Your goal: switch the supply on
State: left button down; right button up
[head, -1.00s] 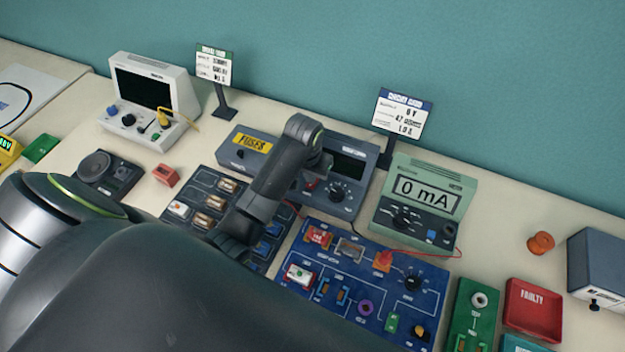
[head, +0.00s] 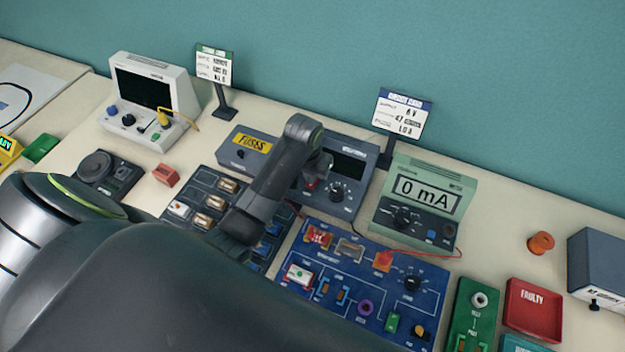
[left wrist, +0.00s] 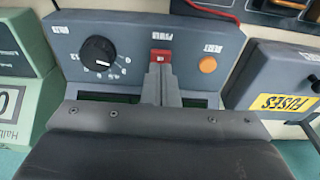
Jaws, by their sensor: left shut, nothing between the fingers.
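The supply (head: 358,197) is a dark grey box behind the blue board in the head view. Its screen (head: 348,168) is dark. In the left wrist view the supply's panel (left wrist: 135,70) shows upside down, with a red power switch (left wrist: 162,55) between a black dial (left wrist: 98,54) and an orange reset button (left wrist: 207,64). My left gripper (left wrist: 164,72) is shut and empty. Its fingertips are at the red switch; whether they touch it I cannot tell. In the head view the left gripper (head: 317,173) is in front of the supply, partly hidden by its arm. My right gripper is not seen.
The green meter (head: 424,200) reading 0 mA stands right of the supply. The fuses box (head: 247,157) is at its left. The wired blue board (head: 345,255) lies in front. A card stand (head: 400,115) rises behind.

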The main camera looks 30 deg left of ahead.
aim_at(310, 185)
pick_arm(q)
jog(key=shift+f+b, duration=0.3)
jog(key=shift+f, duration=0.55)
dwell(0.7)
jog(key=shift+r+p, duration=0.95)
jog(key=shift+r, duration=2.6)
